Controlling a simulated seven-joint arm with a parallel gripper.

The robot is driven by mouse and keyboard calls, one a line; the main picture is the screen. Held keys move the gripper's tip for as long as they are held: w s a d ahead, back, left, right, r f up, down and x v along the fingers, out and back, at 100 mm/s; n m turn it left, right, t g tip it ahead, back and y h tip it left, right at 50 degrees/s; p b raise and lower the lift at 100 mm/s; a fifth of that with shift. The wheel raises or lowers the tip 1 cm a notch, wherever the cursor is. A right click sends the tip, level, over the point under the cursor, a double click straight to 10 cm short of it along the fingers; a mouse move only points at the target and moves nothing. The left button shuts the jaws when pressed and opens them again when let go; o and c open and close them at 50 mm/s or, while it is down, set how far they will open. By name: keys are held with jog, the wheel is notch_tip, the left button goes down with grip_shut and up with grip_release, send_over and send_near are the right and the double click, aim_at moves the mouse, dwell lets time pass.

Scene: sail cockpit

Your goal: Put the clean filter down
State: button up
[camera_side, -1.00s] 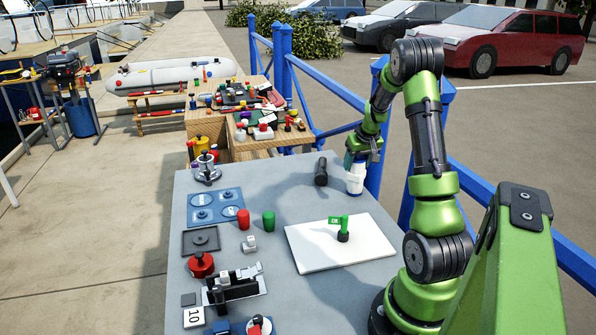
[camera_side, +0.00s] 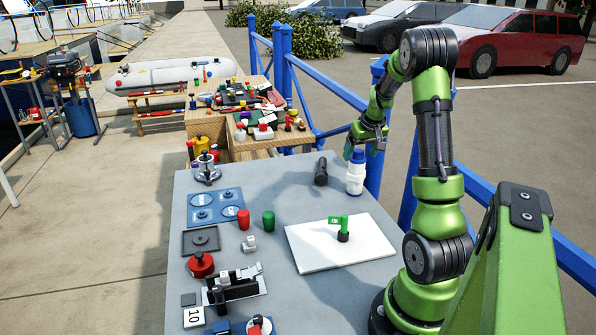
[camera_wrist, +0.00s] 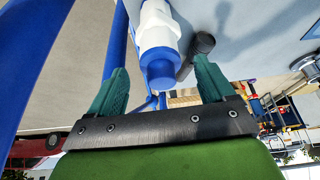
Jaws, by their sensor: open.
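A white canister with a blue cap (camera_side: 355,172) stands upright on the grey table's far right corner; I take it to be the clean filter. In the wrist view the filter (camera_wrist: 158,30) has its blue cap end pointing at my gripper, between the lines of the two green fingers. My gripper (camera_side: 363,151) is open and empty, just above the filter and apart from it. In the wrist view the two fingertips (camera_wrist: 159,66) are spread wide on either side of the cap.
A dark cylinder (camera_side: 320,171) stands close left of the filter. A white board (camera_side: 310,255) with a green-flagged piece (camera_side: 341,228) lies nearer. Blue railing (camera_side: 376,165) runs just behind the corner. Red (camera_side: 243,219) and green (camera_side: 268,221) cylinders stand mid-table.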

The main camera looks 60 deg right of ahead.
jog(key=v, duration=0.7)
jog(key=w+a+r+n+t+y, duration=0.1)
jog(key=w+a+r, duration=0.2)
jog(key=a, duration=0.6)
jog(key=w+a+r+n+t+y, duration=0.15)
jog(key=w+a, duration=0.25)
jog(key=a, duration=0.5)
jog(key=s+a+n+y, duration=0.1)
jog(key=s+a, duration=0.2)
jog(key=a, duration=0.8)
jog(key=s+a+n+t+y, duration=0.1)
jog(key=s+a, duration=0.3)
jog(key=a, duration=0.8)
jog(key=shift+s+a+r+y, duration=0.15)
jog(key=shift+s+a+y, duration=0.1)
jog(key=shift+s+y, duration=0.1)
